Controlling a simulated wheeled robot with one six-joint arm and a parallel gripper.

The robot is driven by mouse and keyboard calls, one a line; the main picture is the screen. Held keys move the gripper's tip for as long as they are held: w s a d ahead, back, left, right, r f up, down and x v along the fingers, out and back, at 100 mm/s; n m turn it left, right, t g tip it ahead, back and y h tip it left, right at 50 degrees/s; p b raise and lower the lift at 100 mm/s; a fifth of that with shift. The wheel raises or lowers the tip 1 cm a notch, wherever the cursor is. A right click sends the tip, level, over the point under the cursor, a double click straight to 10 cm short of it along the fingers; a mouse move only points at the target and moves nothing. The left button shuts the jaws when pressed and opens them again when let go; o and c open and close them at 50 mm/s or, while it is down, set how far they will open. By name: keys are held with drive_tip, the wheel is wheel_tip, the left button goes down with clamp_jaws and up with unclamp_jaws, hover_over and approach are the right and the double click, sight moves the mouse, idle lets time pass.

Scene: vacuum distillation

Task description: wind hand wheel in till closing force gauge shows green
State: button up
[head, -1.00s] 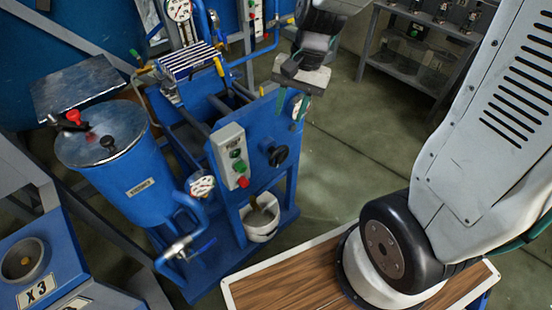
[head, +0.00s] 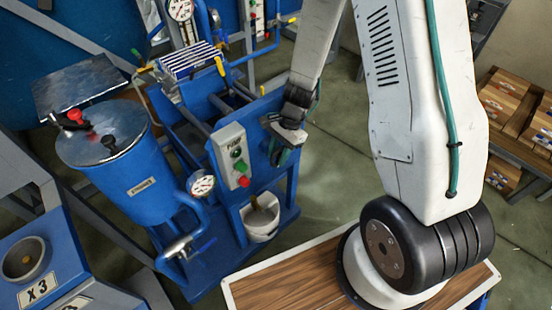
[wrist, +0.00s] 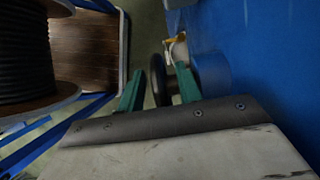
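The black hand wheel (wrist: 158,80) shows edge-on in the wrist view, between the two green fingers of my gripper (wrist: 160,88). The fingers are apart, with a gap visible beside the wheel; I cannot tell if either touches it. In the head view my gripper (head: 281,154) is at the front face of the blue press frame (head: 225,205) and hides the wheel. A round dial gauge (head: 201,184) is at the frame's lower left and another (head: 180,10) at the top; their readings are too small to tell, and I cannot tell which one is for closing force.
A control box (head: 231,155) with green and red buttons is left of my gripper. A white bucket (head: 262,222) stands below. A blue lidded tank (head: 140,190) is at left. A wood-topped surface (head: 285,285) lies in front, and the blue panel (wrist: 255,60) is close on the right in the wrist view.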

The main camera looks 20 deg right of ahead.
drive_tip(key=shift+x, duration=1.1)
drive_tip(key=shift+c, duration=0.3)
clamp_jaws()
drive_tip(key=shift+r+y, duration=0.1)
drive_tip(key=shift+y, duration=0.7)
drive_tip(key=shift+o, duration=0.3)
unclamp_jaws()
